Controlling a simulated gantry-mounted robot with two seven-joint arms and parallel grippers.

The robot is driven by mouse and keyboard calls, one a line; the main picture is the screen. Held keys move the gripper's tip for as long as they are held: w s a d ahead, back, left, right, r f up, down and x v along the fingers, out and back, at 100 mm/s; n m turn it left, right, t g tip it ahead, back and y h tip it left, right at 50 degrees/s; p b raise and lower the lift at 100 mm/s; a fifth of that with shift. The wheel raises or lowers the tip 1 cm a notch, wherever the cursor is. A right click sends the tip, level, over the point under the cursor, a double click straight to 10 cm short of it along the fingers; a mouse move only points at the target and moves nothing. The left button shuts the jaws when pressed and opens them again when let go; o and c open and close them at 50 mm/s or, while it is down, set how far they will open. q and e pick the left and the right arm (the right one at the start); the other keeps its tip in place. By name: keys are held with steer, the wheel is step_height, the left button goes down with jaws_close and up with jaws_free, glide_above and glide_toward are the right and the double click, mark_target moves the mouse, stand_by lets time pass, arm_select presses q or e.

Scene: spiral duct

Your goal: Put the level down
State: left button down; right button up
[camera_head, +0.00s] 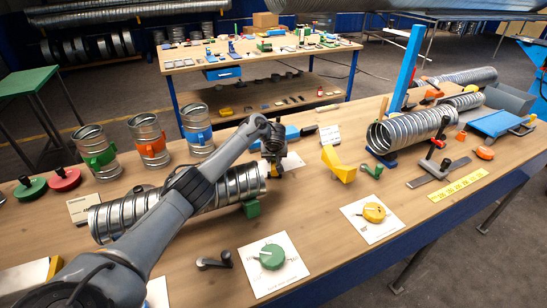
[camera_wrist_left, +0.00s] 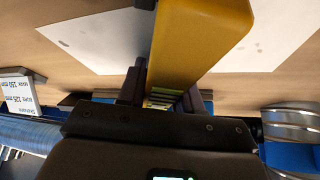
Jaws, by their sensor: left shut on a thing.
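The level (camera_wrist_left: 198,45) is a yellow bar in the left wrist view, between the fingers of my left gripper (camera_wrist_left: 165,100) and running toward the top edge. Green-and-yellow stripes show near the fingers. In the head view my left gripper (camera_head: 273,165) points down over the table, just past the end of the lying spiral duct (camera_head: 125,215). A yellow piece (camera_head: 338,165) shows to its right; I cannot tell whether it is the level. A white sheet (camera_wrist_left: 95,40) lies beneath the level; contact is unclear. My right gripper is not in view.
Three upright ducts (camera_head: 150,138) stand at the back left. A large duct (camera_head: 408,130) lies on the right. A green knob (camera_head: 270,256) and a yellow knob (camera_head: 374,212) sit on white cards in front. A small sign (camera_head: 329,135) stands behind. Bare wood lies between the cards.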

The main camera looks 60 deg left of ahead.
arm_select(q)
steer(key=c, duration=1.1)
jaws_free()
steer(key=shift+s+f, duration=0.15)
steer(key=shift+f, duration=0.4)
steer(key=o, duration=0.3)
steer(key=shift+w+d+f, duration=0.1)
steer(key=shift+w, duration=0.1)
steer(key=shift+o, duration=0.2)
steer(key=shift+s, duration=0.1)
steer(key=shift+r+b, duration=0.35)
steer(key=shift+b, duration=0.1)
steer(key=p+v, duration=0.6)
steer(key=v, duration=0.5)
steer(key=shift+r, duration=0.4)
steer(key=shift+s+d+r+p, duration=0.15)
steer(key=shift+d+r+p, duration=0.1)
steer(key=shift+r+p, duration=0.2)
